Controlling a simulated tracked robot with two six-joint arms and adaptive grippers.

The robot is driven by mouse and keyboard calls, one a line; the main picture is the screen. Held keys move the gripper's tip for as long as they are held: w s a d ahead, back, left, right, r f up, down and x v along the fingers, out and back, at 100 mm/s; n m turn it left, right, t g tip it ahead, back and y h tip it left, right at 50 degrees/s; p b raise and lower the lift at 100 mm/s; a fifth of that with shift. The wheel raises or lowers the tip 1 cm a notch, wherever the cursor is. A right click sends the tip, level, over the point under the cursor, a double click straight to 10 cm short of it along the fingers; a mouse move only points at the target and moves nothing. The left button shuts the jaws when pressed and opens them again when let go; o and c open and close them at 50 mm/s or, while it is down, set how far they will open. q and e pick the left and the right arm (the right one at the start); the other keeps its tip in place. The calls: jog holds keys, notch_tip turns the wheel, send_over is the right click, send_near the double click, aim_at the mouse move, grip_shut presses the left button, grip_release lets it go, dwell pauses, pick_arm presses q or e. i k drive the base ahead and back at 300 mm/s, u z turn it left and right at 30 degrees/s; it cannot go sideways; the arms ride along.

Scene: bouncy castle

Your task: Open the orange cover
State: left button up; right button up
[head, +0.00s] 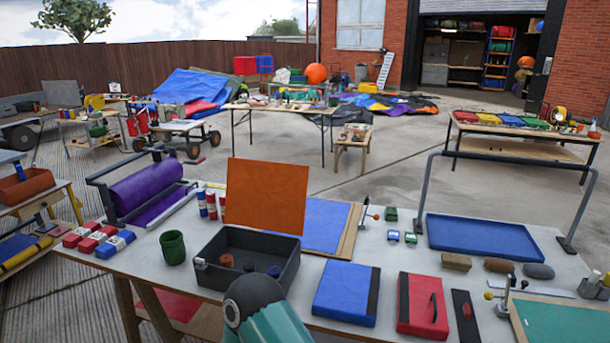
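The orange cover (266,196) is a flat square panel. It stands almost upright at the back of an open dark grey box (228,278) on the near table, its lower edge by the box's rear rim. Whether a hinge joins them cannot be seen. A few small round things, one brown and the others dark, show inside the box. A dark grey and teal link of mine rises at the bottom edge, in front of the box's near right corner. Neither gripper is in view.
A green cup (173,248) stands left of the box. A blue case (346,292) and a red case (423,304) lie to its right. A purple roller (146,187), a blue tray (470,237) under a grey frame, and brushes crowd the table (388,259).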

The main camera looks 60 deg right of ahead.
aim_at(261, 194)
jog(key=z, duration=0.05)
jog(key=k, duration=1.1)
jog(key=z, duration=0.8)
jog(key=i, duration=1)
jog(key=u, duration=0.05)
